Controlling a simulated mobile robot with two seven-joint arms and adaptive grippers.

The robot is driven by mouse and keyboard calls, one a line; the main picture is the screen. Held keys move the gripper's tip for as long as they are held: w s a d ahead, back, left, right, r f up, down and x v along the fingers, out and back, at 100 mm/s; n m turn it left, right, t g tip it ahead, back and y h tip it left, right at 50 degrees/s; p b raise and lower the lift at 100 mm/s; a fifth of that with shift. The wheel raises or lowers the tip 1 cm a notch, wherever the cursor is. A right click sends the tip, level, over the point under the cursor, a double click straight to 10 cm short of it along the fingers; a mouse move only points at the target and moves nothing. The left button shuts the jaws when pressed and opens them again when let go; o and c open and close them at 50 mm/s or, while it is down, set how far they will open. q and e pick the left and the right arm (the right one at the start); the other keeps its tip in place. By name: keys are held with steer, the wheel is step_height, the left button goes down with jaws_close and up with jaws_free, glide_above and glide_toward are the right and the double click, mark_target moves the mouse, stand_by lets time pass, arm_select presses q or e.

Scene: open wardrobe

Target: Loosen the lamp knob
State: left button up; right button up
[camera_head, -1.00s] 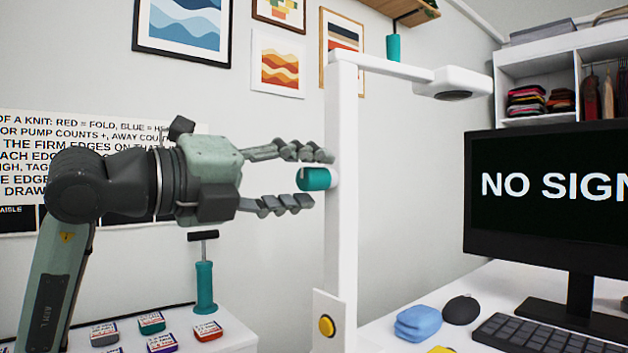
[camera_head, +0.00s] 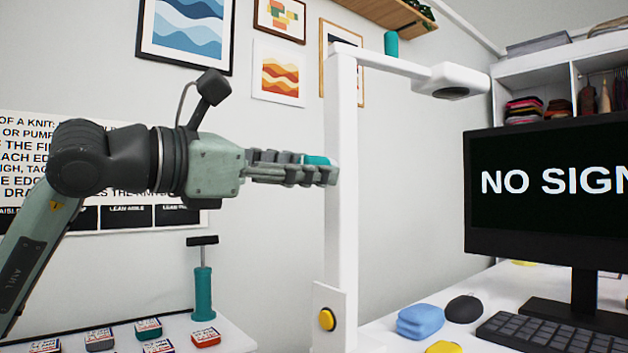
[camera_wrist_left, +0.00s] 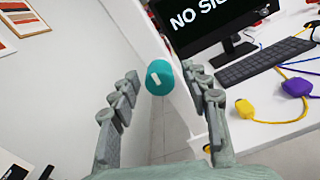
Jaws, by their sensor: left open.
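The lamp knob (camera_head: 318,160) is a teal cylinder on the left side of the white lamp post (camera_head: 341,225). In the head view it is mostly hidden behind my left gripper's fingers. In the left wrist view the knob (camera_wrist_left: 159,77) shows its round end with a pale mark on it. My left gripper (camera_head: 330,174) is open, turned so its fingers overlap in the head view. In the left wrist view the open fingers (camera_wrist_left: 170,88) stand on both sides of the knob, with gaps visible. My right gripper is not in view.
The lamp head (camera_head: 455,80) reaches right, near a monitor (camera_head: 550,190). A yellow button (camera_head: 326,319) is on the lamp base. A teal pump (camera_head: 203,290) and several small labelled boxes (camera_head: 149,328) stand on the lower left surface. A blue cloth stack (camera_head: 420,320) and mouse (camera_head: 463,308) lie right.

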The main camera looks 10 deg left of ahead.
arm_select(q)
steer(key=shift+m, duration=1.1)
steer(key=shift+c, duration=0.4)
jaws_close()
steer(key=n+b, duration=0.1)
steer(key=n, duration=0.2)
steer(key=shift+f+n, duration=0.1)
steer(key=shift+n, duration=0.2)
steer(key=n+b, duration=0.1)
steer(key=n, duration=0.4)
steer(key=shift+n, duration=0.3)
steer(key=n, duration=0.8)
